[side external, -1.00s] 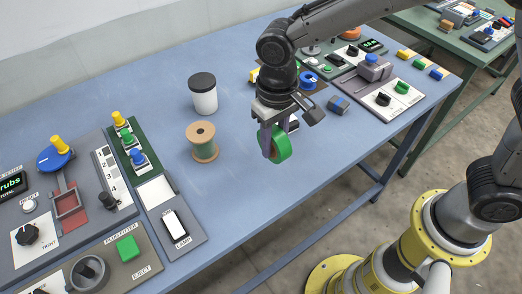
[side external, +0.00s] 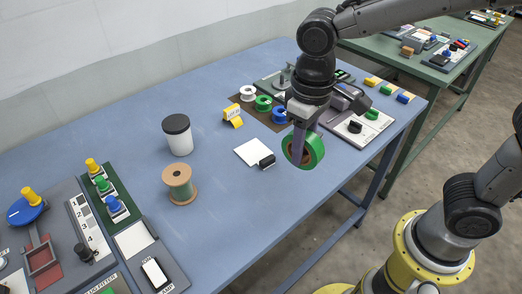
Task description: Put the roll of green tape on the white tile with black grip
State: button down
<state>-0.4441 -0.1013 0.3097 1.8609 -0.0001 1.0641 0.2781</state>
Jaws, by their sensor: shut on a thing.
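My gripper (side external: 298,142), pointing down, is shut on the roll of green tape (side external: 317,151). The roll is held upright on its edge, its brown core facing the camera, and appears to be above the table. The white tile (side external: 250,151) lies flat on the blue table, left of the roll in the picture. Its black grip (side external: 266,161) is at its right corner, between the tile and the roll. A clear gap shows between the grip and the roll. Nothing lies on the tile.
A brown mat (side external: 260,116) with white, green and blue tape rolls lies behind the tile, beside a yellow dispenser (side external: 233,114). A black-lidded white cup (side external: 178,136) and a wooden spool (side external: 179,185) stand left. Control panels (side external: 88,225) fill the left end.

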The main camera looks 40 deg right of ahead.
jog(key=w+d+m, duration=0.2)
jog(key=w+d, duration=0.2)
jog(key=d, duration=0.2)
send_over(257, 154)
notch_tip(257, 154, down, 10)
jog(key=shift+s+r, duration=0.15)
jog(key=shift+w+f, duration=0.2)
jog(key=shift+f, duration=1.55)
jog(key=shift+f, duration=0.15)
jog(key=c, duration=0.6)
grip_release()
